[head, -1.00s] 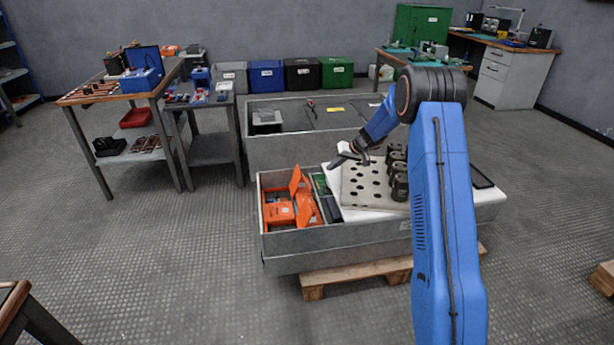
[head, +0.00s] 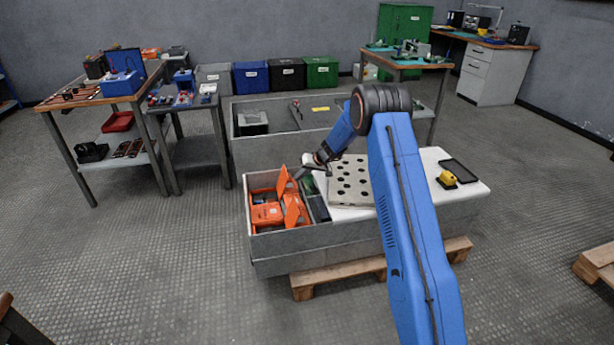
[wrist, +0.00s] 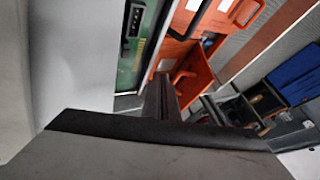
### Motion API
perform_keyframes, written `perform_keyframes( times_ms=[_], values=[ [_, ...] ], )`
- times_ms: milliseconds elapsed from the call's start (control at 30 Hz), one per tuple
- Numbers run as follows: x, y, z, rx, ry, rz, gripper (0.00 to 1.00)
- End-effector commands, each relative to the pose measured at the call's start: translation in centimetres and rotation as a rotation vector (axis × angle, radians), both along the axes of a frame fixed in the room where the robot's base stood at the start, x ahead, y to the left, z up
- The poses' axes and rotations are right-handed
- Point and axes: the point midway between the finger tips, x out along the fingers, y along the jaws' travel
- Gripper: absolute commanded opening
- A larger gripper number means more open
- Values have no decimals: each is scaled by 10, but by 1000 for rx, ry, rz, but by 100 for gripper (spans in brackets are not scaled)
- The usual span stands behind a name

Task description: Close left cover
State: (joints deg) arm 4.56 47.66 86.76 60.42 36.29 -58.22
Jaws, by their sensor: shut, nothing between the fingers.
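An orange box (head: 266,214) lies in the grey bin (head: 290,243) on the pallet. One orange flap (head: 283,181) stands raised and tilted at its back. Another orange flap (head: 295,208) stands steeply at its right side. I cannot tell for sure which is the left cover. My gripper (head: 312,169) is shut and empty, just right of the raised flap and above the green board. The wrist view shows orange parts (wrist: 190,72) beyond my fingers, and the green board (wrist: 133,58) beside them. I cannot tell whether the gripper touches a flap.
A pale plate with holes (head: 350,183) lies on a white surface right of the bin. A black tray (head: 459,171) and a yellow item (head: 447,178) are farther right. A grey bin (head: 275,120) with tools stands behind. Open floor lies in front.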

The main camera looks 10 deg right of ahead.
Motion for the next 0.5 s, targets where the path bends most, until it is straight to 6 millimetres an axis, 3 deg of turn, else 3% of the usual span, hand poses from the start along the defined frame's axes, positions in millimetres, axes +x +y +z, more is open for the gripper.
perform_keyframes(
  times_ms=[500],
  values=[
    [0,10,1,0,1,-1,0]
  ],
)
